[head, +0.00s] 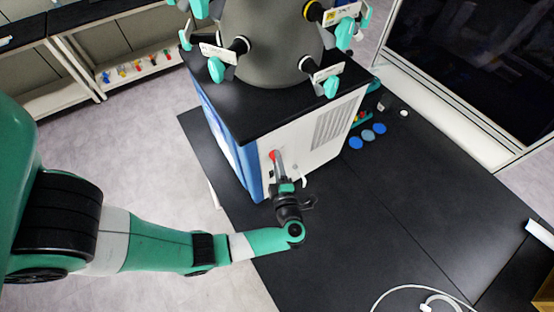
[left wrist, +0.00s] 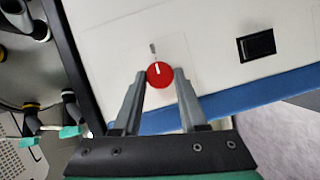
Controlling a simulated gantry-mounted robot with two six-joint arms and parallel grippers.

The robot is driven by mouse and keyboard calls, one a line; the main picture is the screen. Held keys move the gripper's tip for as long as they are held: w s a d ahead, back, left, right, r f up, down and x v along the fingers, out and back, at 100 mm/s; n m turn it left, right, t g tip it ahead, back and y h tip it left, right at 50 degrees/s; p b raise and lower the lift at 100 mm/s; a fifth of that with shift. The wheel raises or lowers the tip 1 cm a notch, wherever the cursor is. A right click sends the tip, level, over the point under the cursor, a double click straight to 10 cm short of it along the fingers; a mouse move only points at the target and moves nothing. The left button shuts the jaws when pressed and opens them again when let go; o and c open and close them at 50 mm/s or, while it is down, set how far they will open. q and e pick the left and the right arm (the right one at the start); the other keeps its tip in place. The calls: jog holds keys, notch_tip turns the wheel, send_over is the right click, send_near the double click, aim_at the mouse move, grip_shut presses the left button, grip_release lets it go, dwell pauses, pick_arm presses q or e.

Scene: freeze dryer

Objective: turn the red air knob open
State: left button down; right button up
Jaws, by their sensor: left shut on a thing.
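The red air knob (left wrist: 160,75) is a round red disc with a white pointer line on the white side panel of the freeze dryer (left wrist: 215,30). In the left wrist view it sits between the two fingers of my left gripper (left wrist: 161,80), which are closed on its sides. A small dark mark shows on the panel just beyond the knob. In the head view the knob (head: 271,155) shows as a small red spot, partly hidden by my left gripper (head: 277,158). My right gripper is in neither view.
A black rocker switch (left wrist: 257,46) is on the same panel. The freeze dryer (head: 318,128) stands on a black table (head: 400,210), with green-handled valves around its grey chamber (head: 270,45). A white cable (head: 425,292) lies at the front.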

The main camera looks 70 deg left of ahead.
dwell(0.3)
pick_arm(q)
jog(key=shift+c, duration=2.2)
grip_release()
jog(key=shift+d, duration=0.1)
jog(key=s+d+r+b, duration=0.1)
jog(key=s+d+b, duration=0.1)
jog(key=d, duration=0.9)
jog(key=shift+d, duration=0.15)
